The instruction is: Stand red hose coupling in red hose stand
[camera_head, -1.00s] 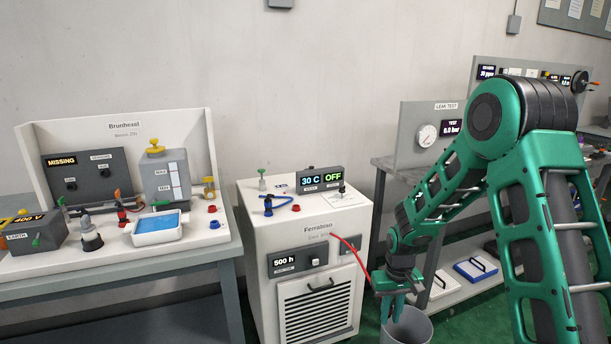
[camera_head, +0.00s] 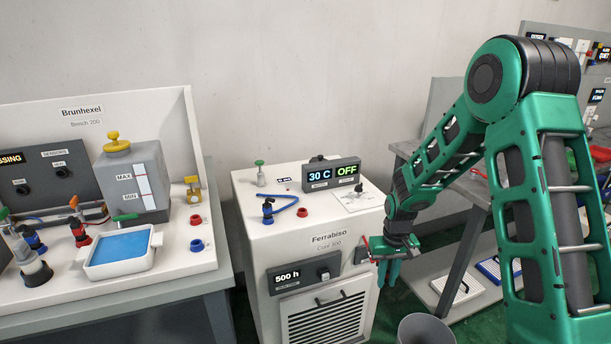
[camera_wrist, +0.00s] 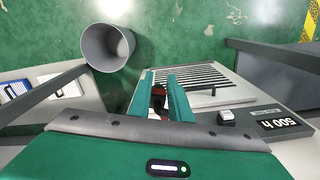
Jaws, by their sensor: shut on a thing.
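My gripper (camera_head: 387,276) is low beside the right front edge of the Ferrabiso cabinet, fingers pointing down. In the wrist view, my gripper (camera_wrist: 156,82) is shut on a small dark and red piece, the red hose coupling (camera_wrist: 159,95), mostly hidden between the fingers. A bit of red shows beside my gripper in the head view. A red ring (camera_head: 302,212) on the cabinet top looks like the red hose stand. It is empty, above and left of my gripper in the picture.
The cabinet (camera_head: 330,256) has a blue hose and coupling (camera_head: 267,211) and a display (camera_head: 331,175) on top. A grey bin (camera_head: 425,330) stands on the floor below my gripper. The left bench also has red (camera_head: 196,219) and blue (camera_head: 196,245) rings.

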